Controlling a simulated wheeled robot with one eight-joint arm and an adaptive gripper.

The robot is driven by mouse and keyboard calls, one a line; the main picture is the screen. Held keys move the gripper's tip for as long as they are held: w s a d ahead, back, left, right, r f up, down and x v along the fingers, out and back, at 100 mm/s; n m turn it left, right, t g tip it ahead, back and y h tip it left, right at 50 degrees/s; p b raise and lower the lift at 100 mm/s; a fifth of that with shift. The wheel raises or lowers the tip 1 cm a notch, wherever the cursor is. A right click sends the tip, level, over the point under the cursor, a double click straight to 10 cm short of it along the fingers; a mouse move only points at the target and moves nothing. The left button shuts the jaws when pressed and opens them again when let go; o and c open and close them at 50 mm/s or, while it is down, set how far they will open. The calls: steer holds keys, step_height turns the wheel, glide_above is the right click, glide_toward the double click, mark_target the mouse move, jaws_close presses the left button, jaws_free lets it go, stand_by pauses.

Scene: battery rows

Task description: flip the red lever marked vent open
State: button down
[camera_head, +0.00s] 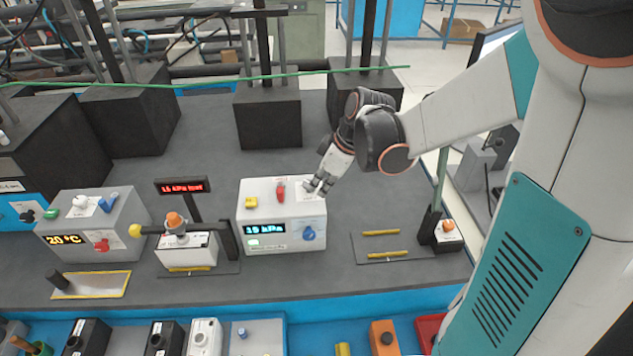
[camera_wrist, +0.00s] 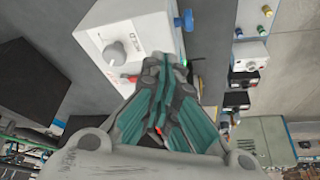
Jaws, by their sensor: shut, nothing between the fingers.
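A white box (camera_head: 262,214) with a lit "15 kPa" display stands on the grey bench. A small red lever (camera_head: 281,191) sits on its top, against a pale label too small to read. In the wrist view a red piece (camera_wrist: 131,78), which looks like this lever, shows just left of my fingers and is partly hidden by them. My gripper (camera_head: 318,185) is shut and empty above the right part of the box top, to the right of the red lever. In the wrist view the shut fingers (camera_wrist: 170,75) cover part of the box. I cannot tell whether they touch it.
The box also carries a yellow control (camera_head: 251,202), a blue knob (camera_head: 309,234) and a grey-white knob (camera_wrist: 113,52). A grey box (camera_head: 118,225) with a "20 °C" display stands at left. A stand with an orange knob (camera_head: 174,220) is between them. Black blocks line the back.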

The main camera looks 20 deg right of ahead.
mark_target(289, 205)
steer(key=b+x, duration=0.1)
steer(key=x, duration=0.6)
steer(key=shift+w+a+r+b, duration=0.1)
steer(key=shift+w+a+b, duration=0.2)
steer(key=shift+w+a, duration=0.6)
steer(key=shift+w+a+r, duration=0.1)
steer(key=shift+w+a, duration=0.4)
steer(key=shift+w, duration=0.05)
steer(key=shift+a, duration=0.15)
steer(key=shift+a+m, duration=0.2)
steer(key=shift+m, duration=0.2)
